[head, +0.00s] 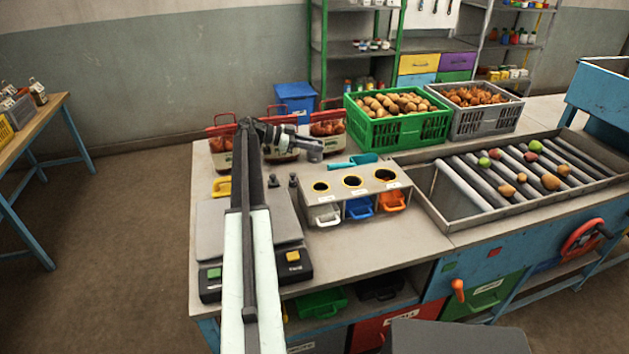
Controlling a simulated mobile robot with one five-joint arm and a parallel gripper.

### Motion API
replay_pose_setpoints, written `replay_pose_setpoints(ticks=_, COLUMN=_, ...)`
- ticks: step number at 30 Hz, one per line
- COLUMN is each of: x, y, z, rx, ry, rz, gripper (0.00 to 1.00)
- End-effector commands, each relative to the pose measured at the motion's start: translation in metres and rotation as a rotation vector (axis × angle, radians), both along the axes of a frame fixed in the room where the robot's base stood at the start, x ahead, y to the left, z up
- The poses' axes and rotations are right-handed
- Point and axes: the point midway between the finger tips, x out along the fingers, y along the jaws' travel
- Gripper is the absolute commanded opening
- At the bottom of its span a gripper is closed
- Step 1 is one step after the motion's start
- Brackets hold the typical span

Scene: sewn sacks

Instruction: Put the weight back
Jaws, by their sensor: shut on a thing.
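My gripper (312,147) is at the end of my arm, above the bench and in front of the sacks. It is shut on a small dark grey piece (315,155), which looks like a weight, held clear of the bench top. My jaws and the piece are small here, so its exact shape is unclear. Two small dark weights, one on the left (273,182) and one on the right (293,181), stand upright beside the scale. The scale (212,228) has a flat grey plate, partly hidden by my arm.
A grey stand (333,197) with three round holes has white, blue and orange bins under it. A teal scoop (352,161) lies behind it. Several red-topped sacks (220,145) stand behind. A green crate (398,130) of potatoes and a roller tray (470,185) are to the right.

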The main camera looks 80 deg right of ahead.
Motion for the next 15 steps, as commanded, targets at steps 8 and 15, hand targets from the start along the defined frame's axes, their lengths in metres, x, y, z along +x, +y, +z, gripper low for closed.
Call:
replay_pose_setpoints(ticks=8, x=0.0, y=0.0, z=-0.045, rx=-0.001, ry=0.003, rz=0.0, gripper=0.0)
replay_pose_setpoints(ticks=15, x=0.0, y=0.0, z=-0.063, rx=-0.001, ry=0.003, rz=0.001, gripper=0.0)
